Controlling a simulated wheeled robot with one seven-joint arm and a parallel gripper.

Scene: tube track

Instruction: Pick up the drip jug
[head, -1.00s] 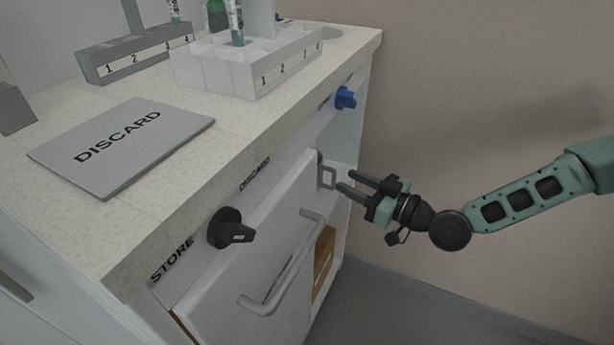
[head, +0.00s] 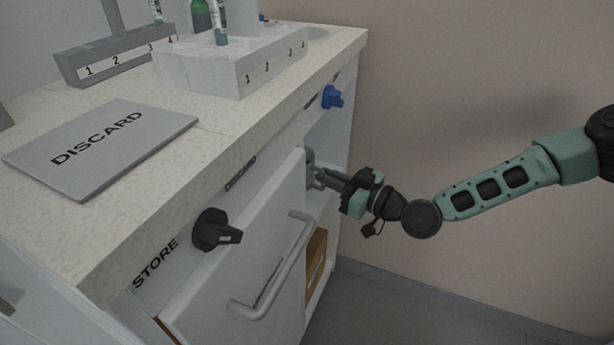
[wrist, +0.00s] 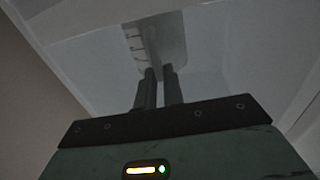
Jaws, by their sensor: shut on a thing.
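The drip jug (head: 311,161) is a pale grey vessel in the open bay under the counter, mostly hidden behind the cabinet door and my fingers in the head view. In the wrist view the jug (wrist: 160,42) shows graduation marks on its left side. My gripper (head: 320,177) reaches into the bay from the right and is shut on the jug, at its handle side. In the wrist view my fingertips (wrist: 160,73) are close together at the jug's near side. The jug's base and contents are hidden.
The white cabinet door (head: 240,260) with its bar handle (head: 272,275) stands just left of my gripper. A black knob (head: 215,231) and a blue knob (head: 332,97) are on the counter front. Racks and a DISCARD mat (head: 105,148) lie on top. Right of the cabinet is free.

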